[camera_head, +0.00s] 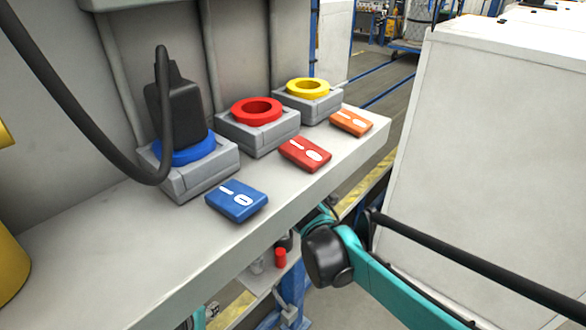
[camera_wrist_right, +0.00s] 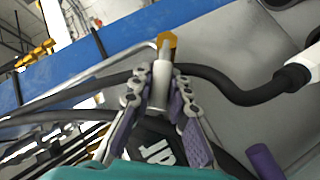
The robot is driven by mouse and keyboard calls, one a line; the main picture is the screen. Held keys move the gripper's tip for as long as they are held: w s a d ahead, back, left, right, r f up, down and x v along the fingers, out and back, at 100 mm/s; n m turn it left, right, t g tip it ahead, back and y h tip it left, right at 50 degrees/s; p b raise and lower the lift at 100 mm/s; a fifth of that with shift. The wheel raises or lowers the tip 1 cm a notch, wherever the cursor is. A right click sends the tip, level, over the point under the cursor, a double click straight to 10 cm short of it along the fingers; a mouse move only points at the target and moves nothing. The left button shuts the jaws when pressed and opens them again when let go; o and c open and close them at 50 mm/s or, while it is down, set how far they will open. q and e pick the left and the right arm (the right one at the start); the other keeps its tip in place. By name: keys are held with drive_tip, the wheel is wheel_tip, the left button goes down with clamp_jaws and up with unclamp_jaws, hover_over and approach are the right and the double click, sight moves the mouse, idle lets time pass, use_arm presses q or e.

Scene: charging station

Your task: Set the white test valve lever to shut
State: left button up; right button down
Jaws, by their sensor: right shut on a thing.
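In the right wrist view, a short whitish cylinder (camera_wrist_right: 160,88) sits between my fingertips and looks like the white test valve lever. An orange hex-shaped part (camera_wrist_right: 167,43) shows just beyond its far end. My right gripper (camera_wrist_right: 160,95) is shut on the whitish cylinder, one finger on each side. The lever's set position cannot be read. In the head view, my right arm comes in from the right and reaches below the shelf edge; its gripper is not clearly visible there. My left gripper is not in view.
The grey shelf (camera_head: 95,255) carries blue (camera_head: 184,150), red (camera_head: 257,111) and yellow (camera_head: 307,87) ring sockets, with rocker switches in front. A black plug (camera_head: 172,100) is in the blue socket. A black cable (camera_wrist_right: 235,92) runs close beside my right fingers. A white cabinet (camera_head: 490,130) stands right.

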drive_tip(key=c, duration=1.4)
unclamp_jaws()
drive_tip(key=shift+c, duration=0.2)
drive_tip(key=shift+s, duration=0.1)
drive_tip(key=v, duration=1.1)
drive_tip(key=shift+s+r, duration=0.15)
drive_tip(key=shift+s, duration=0.2)
